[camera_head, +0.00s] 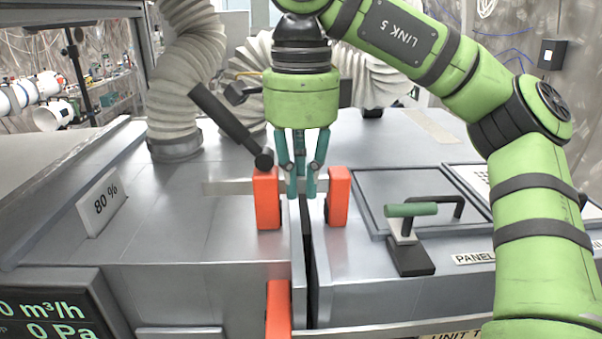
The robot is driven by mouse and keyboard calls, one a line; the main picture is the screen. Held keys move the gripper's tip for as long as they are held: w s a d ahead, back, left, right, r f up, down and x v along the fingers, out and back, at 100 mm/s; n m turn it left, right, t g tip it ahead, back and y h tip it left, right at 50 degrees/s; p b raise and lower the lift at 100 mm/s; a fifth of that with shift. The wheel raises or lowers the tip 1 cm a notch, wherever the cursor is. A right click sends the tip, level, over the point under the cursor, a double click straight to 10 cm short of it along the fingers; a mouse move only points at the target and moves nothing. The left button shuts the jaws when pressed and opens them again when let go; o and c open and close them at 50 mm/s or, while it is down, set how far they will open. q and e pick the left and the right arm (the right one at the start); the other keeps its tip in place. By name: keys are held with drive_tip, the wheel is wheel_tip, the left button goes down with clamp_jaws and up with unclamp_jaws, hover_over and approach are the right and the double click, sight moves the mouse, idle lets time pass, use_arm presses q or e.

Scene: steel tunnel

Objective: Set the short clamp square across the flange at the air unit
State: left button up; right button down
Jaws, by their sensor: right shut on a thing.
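The short clamp (267,198) has two orange jaws, a grey bar and a dark handle that slants up to the left. Its left jaw stands left of the flange (297,255), and its right jaw (339,196) stands right of it. The bar runs roughly crosswise over the narrow dark gap between the two metal housings. My right gripper (301,190) points down from above with its teal fingers shut on the clamp's bar between the jaws. The fingers hide part of the bar, and I cannot tell whether the jaws touch the flange. My left gripper is not in view.
Another orange jaw (278,308) sits lower on the flange line, near the front edge. A hatch with a green-handled toggle clamp (411,211) lies on the right housing. Ribbed hoses (185,85) rise behind. An 80 % plate (103,204) stands at left.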

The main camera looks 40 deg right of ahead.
drive_tip(key=c, duration=1.2)
unclamp_jaws()
drive_tip(key=shift+r, duration=0.1)
drive_tip(key=shift+s, duration=0.1)
wheel_tip(320, 180, up, 12)
